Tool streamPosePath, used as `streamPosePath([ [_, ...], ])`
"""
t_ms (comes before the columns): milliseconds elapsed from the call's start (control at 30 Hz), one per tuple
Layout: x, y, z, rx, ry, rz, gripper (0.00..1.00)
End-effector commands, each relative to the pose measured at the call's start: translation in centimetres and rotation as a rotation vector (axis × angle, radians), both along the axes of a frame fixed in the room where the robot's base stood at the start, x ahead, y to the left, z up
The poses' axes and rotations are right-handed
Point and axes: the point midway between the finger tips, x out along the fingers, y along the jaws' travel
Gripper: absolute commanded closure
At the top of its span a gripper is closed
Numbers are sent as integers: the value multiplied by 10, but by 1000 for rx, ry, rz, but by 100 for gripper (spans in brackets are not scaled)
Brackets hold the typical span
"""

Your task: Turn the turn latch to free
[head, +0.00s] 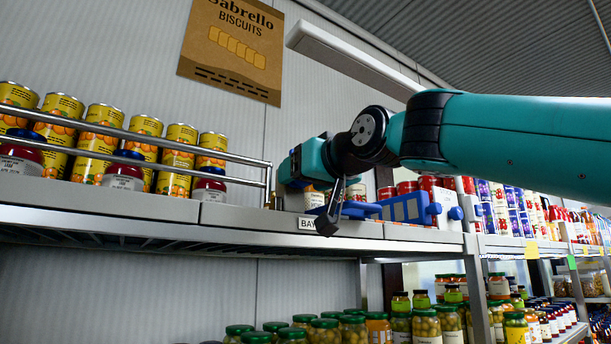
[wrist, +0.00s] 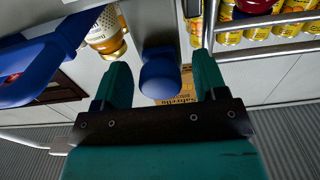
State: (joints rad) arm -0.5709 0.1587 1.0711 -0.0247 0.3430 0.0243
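A blue piece with a rounded end (wrist: 160,78), which looks like the turn latch, shows in the middle of the wrist view. My gripper (wrist: 164,68) is open, with one teal finger on each side of this piece. Gaps show on both sides, so neither finger is seen touching it. In the head view, my gripper's teal body is over the shelf, close to a blue bracket (head: 405,208) at the shelf's front. The fingertips and the latch cannot be made out clearly there. How far the latch is turned cannot be told.
Yellow cans (head: 97,140) and dark-red jars stand behind a metal rail (head: 140,137) on the left. A label holder sits on the shelf edge (head: 240,217). Red cans (head: 407,187) stand behind the bracket. Jars (head: 428,323) fill the lower shelf. In the wrist view, a labelled jar (wrist: 107,35) is close by at upper left.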

Motion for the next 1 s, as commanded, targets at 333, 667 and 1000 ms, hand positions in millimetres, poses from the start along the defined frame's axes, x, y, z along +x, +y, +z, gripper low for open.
streamPosePath([
  [333,-5,-4,0,1,-3,0,35],
  [667,-63,-43,-5,3,-6,-1,35],
  [1000,-126,-86,-2,1,-4,0,35],
])
